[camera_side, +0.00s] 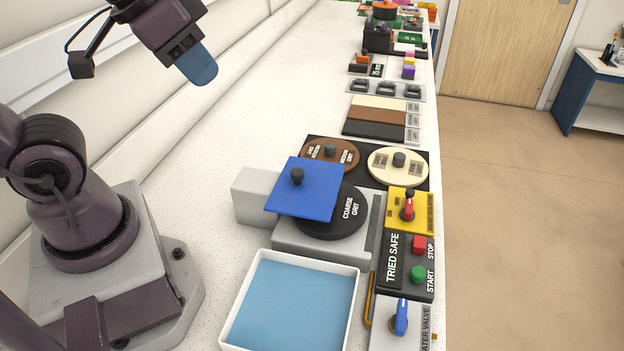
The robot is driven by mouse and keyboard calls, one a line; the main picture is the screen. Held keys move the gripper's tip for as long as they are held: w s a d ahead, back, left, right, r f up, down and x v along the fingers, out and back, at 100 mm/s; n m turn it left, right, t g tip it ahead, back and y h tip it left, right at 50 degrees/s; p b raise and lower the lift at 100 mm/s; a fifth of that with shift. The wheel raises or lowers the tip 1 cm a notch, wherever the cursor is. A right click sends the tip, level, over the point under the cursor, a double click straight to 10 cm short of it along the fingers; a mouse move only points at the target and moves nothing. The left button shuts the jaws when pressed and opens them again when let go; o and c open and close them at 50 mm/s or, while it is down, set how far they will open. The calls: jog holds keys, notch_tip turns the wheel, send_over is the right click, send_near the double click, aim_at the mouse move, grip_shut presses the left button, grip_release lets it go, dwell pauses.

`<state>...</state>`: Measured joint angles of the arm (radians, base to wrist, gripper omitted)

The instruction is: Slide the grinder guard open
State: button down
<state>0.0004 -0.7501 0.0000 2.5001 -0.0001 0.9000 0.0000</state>
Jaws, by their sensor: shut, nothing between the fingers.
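The grinder guard (318,196) is a flat blue square plate with a black knob (297,176) standing on it. It lies over the left and upper part of a black disc (347,213) marked COARSE GRIT; the disc's right part shows uncovered. The disc sits on the grey grinder body (299,244). My gripper (203,72), with blue fingertips, is shut and empty. It is up at the top left in the picture, well apart from the guard and its knob.
A white tray with a blue inside (228,327) stands in front of the grinder. To the right are a yellow panel with a red switch (407,207), STOP and START buttons (418,274) and a blue valve handle (401,317). Brown and cream discs (382,168) lie behind.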

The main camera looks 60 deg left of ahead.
jog(key=m+g, duration=0.3)
jog(key=g, duration=0.2)
send_over(306, 184)
jog(key=s+d, duration=0.4)
jog(key=s, duration=0.1)
notch_tip(306, 184, down, 6)
jog(key=w+d+f+m+g+y, duration=0.35)
jog(key=w+f+m, duration=0.3)
jog(key=w, duration=0.55)
jog(key=shift+n, duration=0.25)
jog(key=x, duration=1.1)
jog(key=shift+s+a+r, duration=0.15)
jog(key=shift+s+a, duration=0.05)
jog(key=shift+s, duration=0.05)
jog(key=shift+s+a+r, duration=0.15)
jog(key=shift+s+a, duration=0.7)
jog(key=shift+a, duration=0.05)
jog(key=shift+s+a, duration=0.4)
